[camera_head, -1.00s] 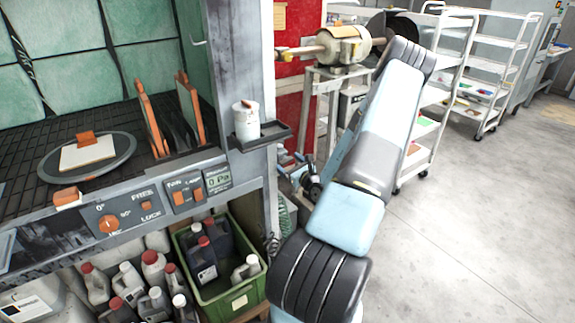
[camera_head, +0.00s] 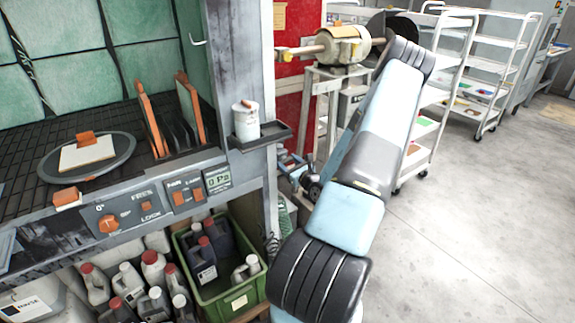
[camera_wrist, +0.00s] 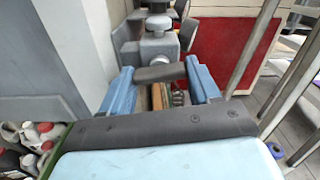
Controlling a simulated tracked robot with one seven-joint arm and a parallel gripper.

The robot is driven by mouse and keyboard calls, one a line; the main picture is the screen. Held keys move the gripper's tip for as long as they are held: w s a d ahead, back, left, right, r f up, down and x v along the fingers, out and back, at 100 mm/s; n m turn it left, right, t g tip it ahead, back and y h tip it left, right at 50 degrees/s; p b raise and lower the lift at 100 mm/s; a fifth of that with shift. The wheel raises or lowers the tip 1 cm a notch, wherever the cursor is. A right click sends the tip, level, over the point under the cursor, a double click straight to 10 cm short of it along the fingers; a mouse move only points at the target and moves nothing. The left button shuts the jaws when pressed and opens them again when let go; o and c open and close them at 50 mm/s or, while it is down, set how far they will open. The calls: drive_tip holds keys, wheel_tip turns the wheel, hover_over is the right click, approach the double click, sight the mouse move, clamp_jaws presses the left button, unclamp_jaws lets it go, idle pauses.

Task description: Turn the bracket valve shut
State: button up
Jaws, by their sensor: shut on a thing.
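The bracket valve (camera_wrist: 158,46) shows in the wrist view as a grey body with a round pale knob-like part on its front and a dark stem above. A dark grey handle bar (camera_wrist: 159,73) lies crosswise just in front of it. My gripper (camera_wrist: 160,69) has its two blue fingers at the two ends of this bar, shut on it. In the head view my arm reaches away past the cabinet's right post. Blue and dark parts of my wrist show low beside the red panel there, and the valve itself cannot be made out.
A grey post (camera_wrist: 65,45) stands close on the left in the wrist view, with a red panel (camera_wrist: 220,52) behind on the right. In the head view a buffing machine (camera_head: 345,45) stands behind my arm, and a green crate (camera_head: 240,290) holds bottles. Floor at right is clear.

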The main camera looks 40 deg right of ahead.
drive_tip(key=shift+m, duration=0.9)
drive_tip(key=o, duration=1.1)
drive_tip(key=shift+c, duration=0.2)
drive_tip(key=s, duration=1.3)
drive_tip(key=shift+s+a, duration=0.4)
